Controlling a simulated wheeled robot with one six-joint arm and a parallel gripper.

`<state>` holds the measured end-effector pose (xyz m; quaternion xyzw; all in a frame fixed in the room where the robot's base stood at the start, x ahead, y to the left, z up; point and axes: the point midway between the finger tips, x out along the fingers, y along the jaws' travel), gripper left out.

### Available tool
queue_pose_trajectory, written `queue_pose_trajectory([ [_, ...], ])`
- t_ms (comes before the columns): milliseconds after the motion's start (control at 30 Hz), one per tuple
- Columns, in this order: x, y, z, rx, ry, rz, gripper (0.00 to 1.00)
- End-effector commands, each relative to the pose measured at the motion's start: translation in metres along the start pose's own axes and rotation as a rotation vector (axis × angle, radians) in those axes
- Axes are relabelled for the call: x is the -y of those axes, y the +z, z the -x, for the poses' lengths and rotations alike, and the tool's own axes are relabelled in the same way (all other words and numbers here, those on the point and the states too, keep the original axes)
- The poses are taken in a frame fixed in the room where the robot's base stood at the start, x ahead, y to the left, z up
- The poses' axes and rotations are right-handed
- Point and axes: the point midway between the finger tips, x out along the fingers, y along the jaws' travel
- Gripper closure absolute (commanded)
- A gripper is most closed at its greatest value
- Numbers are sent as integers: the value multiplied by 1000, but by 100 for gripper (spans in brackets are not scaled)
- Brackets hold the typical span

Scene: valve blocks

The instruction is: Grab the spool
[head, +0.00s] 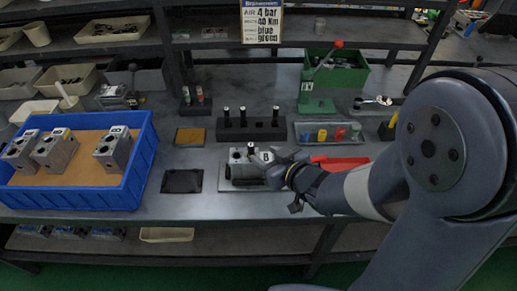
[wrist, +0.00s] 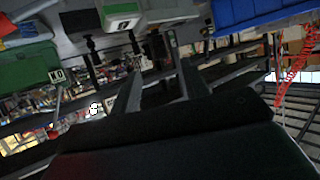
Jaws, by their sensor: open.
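Several dark spools with pale tops are in the head view. Three spools (head: 243,113) stand upright in a black rack (head: 262,132) at the middle of the bench. A grey valve block (head: 238,157) sits on a plate in front of the rack, and a similar dark pin with a pale top (head: 250,147) shows at it. My gripper (head: 272,172) is beside the right side of this block, low over the bench; whether it touches is unclear. In the wrist view its two fingers (wrist: 158,82) are apart with nothing between them. No spool can be made out there.
A blue bin (head: 150,150) with three valve blocks stands at left. A dark pad (head: 182,181) lies between. A tray of coloured pieces (head: 298,132), a green hand press (head: 308,92) and a red tray (head: 345,163) are near my arm. Shelves stand behind.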

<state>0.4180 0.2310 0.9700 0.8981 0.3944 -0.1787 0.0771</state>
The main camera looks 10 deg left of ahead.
Motion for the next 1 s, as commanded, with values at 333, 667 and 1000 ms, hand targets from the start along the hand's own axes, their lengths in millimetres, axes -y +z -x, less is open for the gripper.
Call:
queue_pose_trajectory([
  [333, 0, 0, -45, 1, 0, 0, 57],
  [667, 0, 2, -66, 3, 0, 0, 57],
  [1000, 0, 4, -100, 2, 2, 1, 57],
])
